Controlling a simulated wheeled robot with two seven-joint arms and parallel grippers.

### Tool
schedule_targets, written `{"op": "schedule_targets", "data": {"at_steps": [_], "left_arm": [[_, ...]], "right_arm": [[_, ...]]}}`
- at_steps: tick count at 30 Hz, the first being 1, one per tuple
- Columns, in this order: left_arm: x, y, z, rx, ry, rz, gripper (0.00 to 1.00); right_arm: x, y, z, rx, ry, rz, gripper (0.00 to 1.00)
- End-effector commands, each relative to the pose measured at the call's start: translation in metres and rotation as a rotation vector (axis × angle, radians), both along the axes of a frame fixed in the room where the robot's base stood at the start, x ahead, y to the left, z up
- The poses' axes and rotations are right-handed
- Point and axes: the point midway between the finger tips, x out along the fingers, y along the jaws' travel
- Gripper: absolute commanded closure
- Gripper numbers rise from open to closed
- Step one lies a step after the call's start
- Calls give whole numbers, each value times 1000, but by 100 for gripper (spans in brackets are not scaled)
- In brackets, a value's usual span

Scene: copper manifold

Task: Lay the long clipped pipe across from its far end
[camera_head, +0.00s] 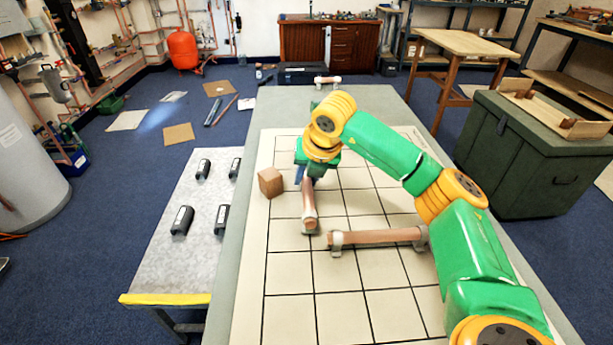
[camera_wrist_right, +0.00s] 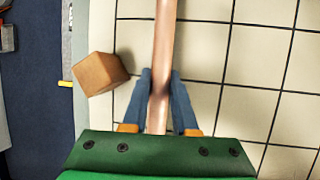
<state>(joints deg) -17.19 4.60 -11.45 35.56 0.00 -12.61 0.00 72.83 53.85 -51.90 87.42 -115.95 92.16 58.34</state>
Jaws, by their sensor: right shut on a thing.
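A copper pipe (camera_head: 309,200) points lengthwise along the gridded board (camera_head: 286,274), with a pale clip (camera_head: 310,226) at its near end. My right gripper (camera_head: 306,178) is at the far end of this pipe. In the right wrist view the blue fingers (camera_wrist_right: 160,88) are shut on the pipe (camera_wrist_right: 164,40), one on each side. The far tip is hidden by my gripper, and I cannot tell whether the pipe touches the board. A second copper pipe (camera_head: 378,236) lies crosswise nearby, with a clip at each end. My left gripper is not in view.
A wooden block (camera_head: 270,182) stands left of the gripper, also in the right wrist view (camera_wrist_right: 101,73). Several black fittings (camera_head: 182,220) lie on the grey side bench (camera_head: 165,262). Another short pipe (camera_head: 327,80) is at the table's far end. The board's front is clear.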

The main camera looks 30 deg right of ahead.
Motion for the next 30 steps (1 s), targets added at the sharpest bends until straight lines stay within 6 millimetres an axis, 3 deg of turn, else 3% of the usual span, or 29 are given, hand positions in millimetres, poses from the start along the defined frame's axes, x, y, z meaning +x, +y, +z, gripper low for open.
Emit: {"op": "schedule_targets", "data": {"at_steps": [13,14,17,26,30], "left_arm": [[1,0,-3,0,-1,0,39],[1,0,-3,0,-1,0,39],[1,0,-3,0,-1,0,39],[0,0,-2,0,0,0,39],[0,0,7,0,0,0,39]], "right_arm": [[0,0,-4,0,-1,0,100],[0,0,-4,0,-1,0,68],[0,0,-3,-1,-1,0,41],[0,0,-3,0,0,0,38],[0,0,7,0,0,0,38]]}}
